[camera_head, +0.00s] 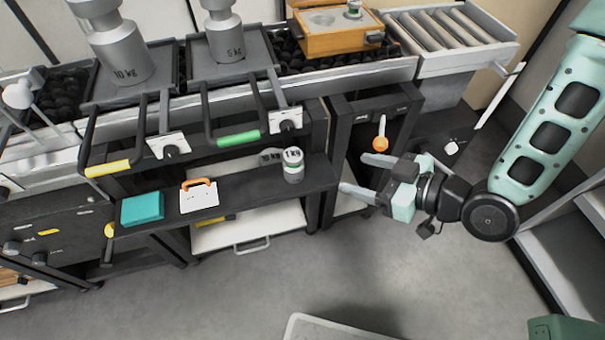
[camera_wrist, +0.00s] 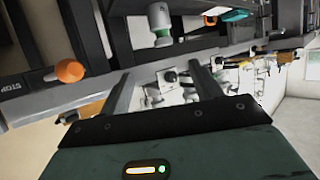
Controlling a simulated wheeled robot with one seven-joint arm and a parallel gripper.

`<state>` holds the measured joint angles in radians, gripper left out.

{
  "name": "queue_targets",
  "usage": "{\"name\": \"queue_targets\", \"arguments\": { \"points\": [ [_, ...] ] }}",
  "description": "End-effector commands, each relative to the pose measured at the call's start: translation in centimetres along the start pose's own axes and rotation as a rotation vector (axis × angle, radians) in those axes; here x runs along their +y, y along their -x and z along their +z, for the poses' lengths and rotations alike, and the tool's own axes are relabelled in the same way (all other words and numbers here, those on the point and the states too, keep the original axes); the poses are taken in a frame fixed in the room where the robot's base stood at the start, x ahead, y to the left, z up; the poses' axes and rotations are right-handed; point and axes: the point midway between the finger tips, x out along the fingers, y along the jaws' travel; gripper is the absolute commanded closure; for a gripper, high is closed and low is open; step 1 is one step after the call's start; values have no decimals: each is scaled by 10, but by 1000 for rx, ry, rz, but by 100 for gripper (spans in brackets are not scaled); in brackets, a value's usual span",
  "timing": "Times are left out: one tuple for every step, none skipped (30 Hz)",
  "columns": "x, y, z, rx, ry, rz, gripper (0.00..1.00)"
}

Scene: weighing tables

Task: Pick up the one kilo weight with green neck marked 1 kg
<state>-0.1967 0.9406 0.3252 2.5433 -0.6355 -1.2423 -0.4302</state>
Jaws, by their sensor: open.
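A small metal weight with a green neck (camera_head: 293,168) stands upright on the black shelf (camera_head: 245,188), near its right end. In the wrist view a metal weight with a green band (camera_wrist: 160,22) shows at the top, beyond the fingers. My gripper (camera_head: 352,173) is open and empty, to the right of the shelf weight and apart from it, with its fingers pointing left towards it. The open fingers also show in the wrist view (camera_wrist: 159,70).
A teal box (camera_head: 142,208) and a white card with an orange handle (camera_head: 198,197) lie left on the shelf. Large weights marked 10 kg (camera_head: 123,55) and 5 kg (camera_head: 224,38) stand above. A wooden box (camera_head: 335,38) holds another green-necked piece (camera_head: 353,9). An orange knob (camera_head: 380,144) is near my gripper.

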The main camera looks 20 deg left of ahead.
Motion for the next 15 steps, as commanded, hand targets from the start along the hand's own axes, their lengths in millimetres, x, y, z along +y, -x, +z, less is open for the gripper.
{"name": "queue_targets", "arguments": {
  "points": [
    [0,-4,3,3,5,0,36],
    [1,-6,4,4,5,0,36],
    [1,-9,4,3,5,0,36],
    [1,-10,5,3,5,0,36],
    [1,-12,5,3,5,1,36],
    [1,-14,5,2,5,1,36],
    [1,-15,5,2,4,0,36],
    [1,-16,5,2,5,0,36],
    [0,-18,5,2,5,0,36],
    [0,-20,5,1,5,0,36],
    [0,-21,5,1,4,1,36],
    [0,-23,5,1,4,2,36],
    [0,-24,5,1,5,2,36],
    [0,-26,5,0,4,1,36],
    [0,-29,5,1,4,1,36]
  ]
}}
